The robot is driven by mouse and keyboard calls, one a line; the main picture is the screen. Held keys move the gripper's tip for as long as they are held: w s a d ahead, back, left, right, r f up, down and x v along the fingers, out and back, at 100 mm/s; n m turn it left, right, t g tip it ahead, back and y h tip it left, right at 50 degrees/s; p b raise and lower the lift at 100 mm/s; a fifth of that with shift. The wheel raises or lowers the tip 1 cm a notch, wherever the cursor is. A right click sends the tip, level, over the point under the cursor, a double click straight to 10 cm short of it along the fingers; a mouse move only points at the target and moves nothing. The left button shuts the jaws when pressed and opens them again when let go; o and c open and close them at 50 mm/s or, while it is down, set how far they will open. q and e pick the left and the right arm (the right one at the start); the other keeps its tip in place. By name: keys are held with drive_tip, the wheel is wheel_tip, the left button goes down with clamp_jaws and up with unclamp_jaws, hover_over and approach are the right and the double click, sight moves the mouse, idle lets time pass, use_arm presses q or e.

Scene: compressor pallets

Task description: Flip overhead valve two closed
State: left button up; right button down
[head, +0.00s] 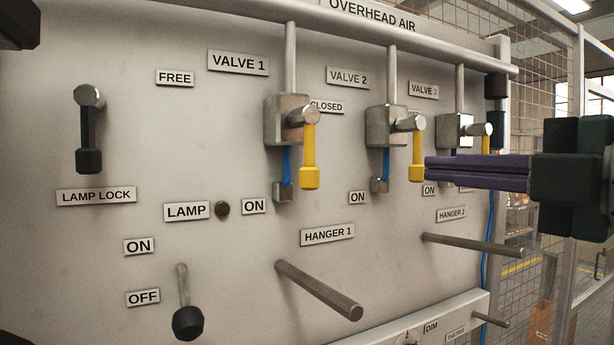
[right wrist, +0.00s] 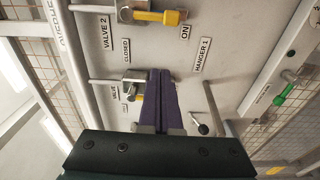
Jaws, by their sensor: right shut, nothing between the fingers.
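Valve 2 (head: 383,126) is on the panel with its yellow handle (head: 417,150) hanging straight down, its lower end level with the ON plate (head: 357,197). The CLOSED plate (head: 326,106) is higher up, to the left. My right gripper (head: 428,168) comes in from the right, its purple fingers shut and empty, tips right beside the handle's lower end; I cannot tell if they touch. In the right wrist view the shut fingers (right wrist: 160,72) lie in front of the panel beside valve 2 (right wrist: 132,85) and hide most of its handle.
Valve 1 (head: 285,120) and valve 3 (head: 455,132) flank it, with yellow handles also down. Pegs for hanger 1 (head: 320,291) and hanger 2 (head: 472,245) stick out below. A horizontal pipe (head: 390,35) runs above. Wire mesh (head: 540,80) stands at the right.

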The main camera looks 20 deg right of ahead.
sight(418, 166)
drive_tip(key=shift+w+a, duration=0.65)
drive_tip(key=shift+w, duration=3.55)
drive_tip(key=shift+s+d+b, duration=0.2)
drive_tip(key=shift+d+b, duration=0.25)
drive_tip(key=shift+d, duration=0.55)
drive_tip(key=shift+s+d+b, duration=0.2)
drive_tip(key=shift+d+b, duration=0.2)
drive_tip(key=shift+d, duration=0.6)
use_arm(q)
wheel_tip(418, 166, down, 3)
drive_tip(key=shift+r, duration=0.2)
